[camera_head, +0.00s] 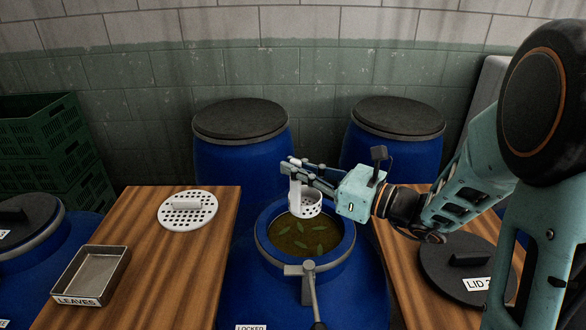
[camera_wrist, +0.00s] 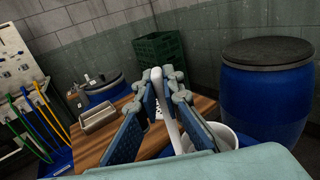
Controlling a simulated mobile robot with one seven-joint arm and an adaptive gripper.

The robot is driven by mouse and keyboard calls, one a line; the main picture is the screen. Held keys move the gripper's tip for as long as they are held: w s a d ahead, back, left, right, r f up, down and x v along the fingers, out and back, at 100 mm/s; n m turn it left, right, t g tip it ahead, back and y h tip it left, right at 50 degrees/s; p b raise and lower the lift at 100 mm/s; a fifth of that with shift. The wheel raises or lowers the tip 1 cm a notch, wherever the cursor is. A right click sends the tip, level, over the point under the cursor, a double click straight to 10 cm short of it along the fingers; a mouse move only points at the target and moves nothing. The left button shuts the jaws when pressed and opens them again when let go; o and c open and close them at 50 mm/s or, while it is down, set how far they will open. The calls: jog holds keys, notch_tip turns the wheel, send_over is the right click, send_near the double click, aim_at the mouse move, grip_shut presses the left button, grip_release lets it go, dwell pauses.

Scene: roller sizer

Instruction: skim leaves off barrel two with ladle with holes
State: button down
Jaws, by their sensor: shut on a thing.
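The ladle with holes (camera_head: 307,207) is white, with a perforated cup. My gripper (camera_head: 298,168) is shut on its handle, which runs between the fingers in the wrist view (camera_wrist: 164,112). The cup hangs over the far part of the mouth of an open blue barrel (camera_head: 262,213), in line with barrel two's usual lid; I cannot tell whether it touches the liquid. Several green leaves (camera_head: 300,238) float on the brown liquid. A metal tray labelled LEAVES (camera_head: 92,272) sits on the left wooden table. The ladle cup also shows in the wrist view (camera_wrist: 226,136).
A white perforated disc (camera_head: 187,212) lies on the left table (camera_head: 165,275). A dark lid labelled LID 2 (camera_head: 455,262) lies on the right table. A clamp lever (camera_head: 307,285) stands at the open barrel's near rim. Closed barrels (camera_head: 240,165) stand behind; green crates (camera_head: 42,150) are far left.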

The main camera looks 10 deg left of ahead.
aim_at(301, 206)
jog(key=shift+w+d+f, duration=0.1)
jog(key=shift+f+b, duration=4)
jog(key=shift+f, duration=0.9)
jog(key=shift+x, duration=1.1)
jog(key=shift+d, duration=0.1)
jog(key=shift+v, duration=2.2)
